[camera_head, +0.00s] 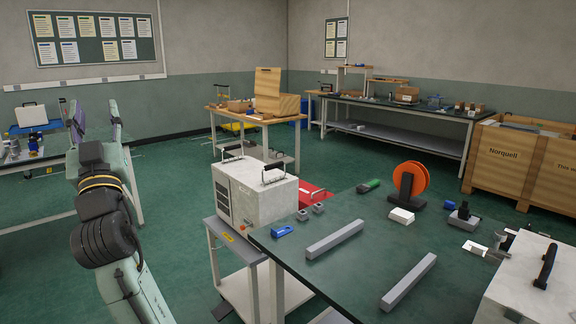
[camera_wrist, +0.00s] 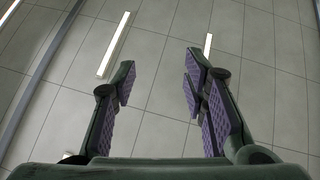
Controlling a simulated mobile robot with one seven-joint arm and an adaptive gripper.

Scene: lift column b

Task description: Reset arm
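My arm rises at the left of the head view, bent at a dark elbow joint. My gripper (camera_head: 93,120) is at the far end of it, upper left, apart from every table. In the wrist view my gripper (camera_wrist: 160,88) has its two purple-padded fingers spread wide, with nothing between them. Past the fingers the wrist view shows only the tiled ceiling (camera_wrist: 155,50) and its light strips, so the gripper points upward.
A dark green table (camera_head: 345,275) at the front right holds two grey bars, an orange spool (camera_head: 411,181) and small parts. A white box with handles (camera_head: 256,190) stands beside it. Wooden crates (camera_head: 500,160) are at the right. Green floor is open in the middle.

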